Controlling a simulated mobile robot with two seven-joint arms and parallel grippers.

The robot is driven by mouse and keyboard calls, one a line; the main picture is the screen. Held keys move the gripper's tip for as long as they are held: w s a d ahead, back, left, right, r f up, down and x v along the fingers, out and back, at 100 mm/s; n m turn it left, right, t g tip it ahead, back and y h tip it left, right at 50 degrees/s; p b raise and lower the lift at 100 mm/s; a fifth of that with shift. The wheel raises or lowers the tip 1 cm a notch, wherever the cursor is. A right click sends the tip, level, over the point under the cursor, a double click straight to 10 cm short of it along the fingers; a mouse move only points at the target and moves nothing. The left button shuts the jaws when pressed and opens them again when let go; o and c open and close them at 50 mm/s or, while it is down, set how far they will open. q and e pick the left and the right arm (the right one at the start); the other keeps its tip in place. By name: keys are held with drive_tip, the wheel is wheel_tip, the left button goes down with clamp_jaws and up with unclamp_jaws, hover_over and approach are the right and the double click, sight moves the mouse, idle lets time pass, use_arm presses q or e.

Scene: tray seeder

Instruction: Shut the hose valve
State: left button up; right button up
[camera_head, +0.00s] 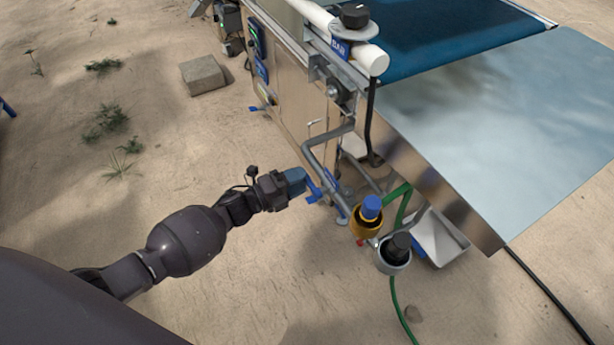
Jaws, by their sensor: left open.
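My left gripper (305,180) reaches in from the left, its blue-grey end close to the grey pipework (325,160) on the machine's side. It is open and I see nothing held in it. A blue valve lever (315,191) shows right beside the fingertips. I cannot tell whether they touch it or how far the lever is turned. A green hose (393,285) runs from the fittings down onto the ground. My right gripper is not in view.
A yellow fitting with a blue knob (371,207) and a grey fitting with a black knob (398,247) stand right of the gripper. A white tray (450,240) and steel sheet edge (460,205) lie beyond. A stone block (203,75) sits on open sand.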

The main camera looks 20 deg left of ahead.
use_arm(q)
drive_tip(key=shift+x, duration=1.2)
clamp_jaws()
